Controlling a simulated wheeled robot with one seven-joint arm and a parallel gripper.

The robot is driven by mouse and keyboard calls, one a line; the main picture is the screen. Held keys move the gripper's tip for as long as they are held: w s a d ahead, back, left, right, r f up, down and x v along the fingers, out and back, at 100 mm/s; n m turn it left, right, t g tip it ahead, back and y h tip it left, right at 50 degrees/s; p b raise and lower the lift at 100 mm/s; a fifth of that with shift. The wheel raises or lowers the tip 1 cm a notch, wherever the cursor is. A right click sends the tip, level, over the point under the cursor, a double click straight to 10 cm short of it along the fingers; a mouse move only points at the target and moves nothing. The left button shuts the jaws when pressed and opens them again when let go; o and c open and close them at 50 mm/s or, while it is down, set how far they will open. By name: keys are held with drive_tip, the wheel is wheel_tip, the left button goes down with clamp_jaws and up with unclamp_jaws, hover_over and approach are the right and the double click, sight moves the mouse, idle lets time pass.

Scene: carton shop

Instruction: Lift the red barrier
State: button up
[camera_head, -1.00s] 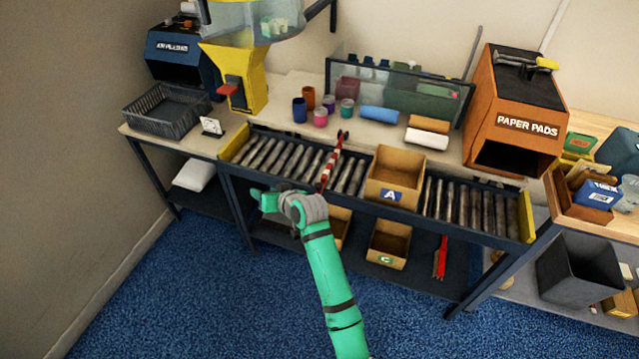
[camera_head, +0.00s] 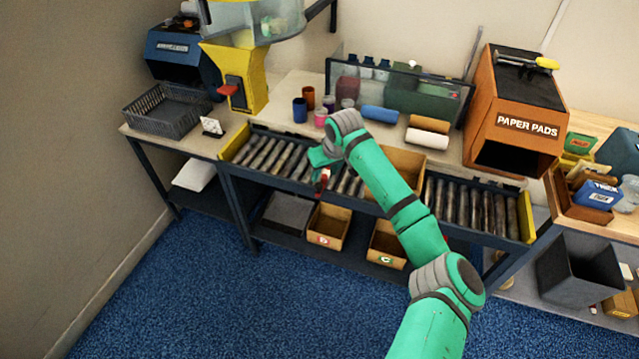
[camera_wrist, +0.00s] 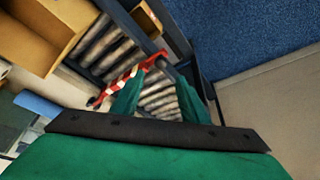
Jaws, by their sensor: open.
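The red barrier is a red-and-white striped bar across the roller conveyor. In the head view only its near end (camera_head: 322,182) shows below my gripper (camera_head: 322,160); my arm hides the rest. In the wrist view the barrier (camera_wrist: 118,84) runs diagonally over the rollers. My gripper (camera_wrist: 160,76) is open, with its fingers pointing down at the conveyor. The left finger overlaps the barrier in the picture, and the barrier's near end shows just past the fingertips. I cannot tell whether they touch.
The roller conveyor (camera_head: 262,153) has rollers on both sides of the barrier. An open carton (camera_head: 408,162) stands on it to the right, partly behind my arm. Cups (camera_head: 300,110) and rolls (camera_head: 380,114) stand on the bench behind. Bins (camera_head: 328,226) sit on the shelf below.

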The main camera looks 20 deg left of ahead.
sight(318, 185)
drive_tip(key=x, duration=0.9)
drive_tip(key=shift+w+a+f, duration=0.1)
drive_tip(key=shift+a+f, duration=0.05)
drive_tip(key=shift+f, duration=0.15)
drive_tip(key=shift+c, duration=0.3)
clamp_jaws()
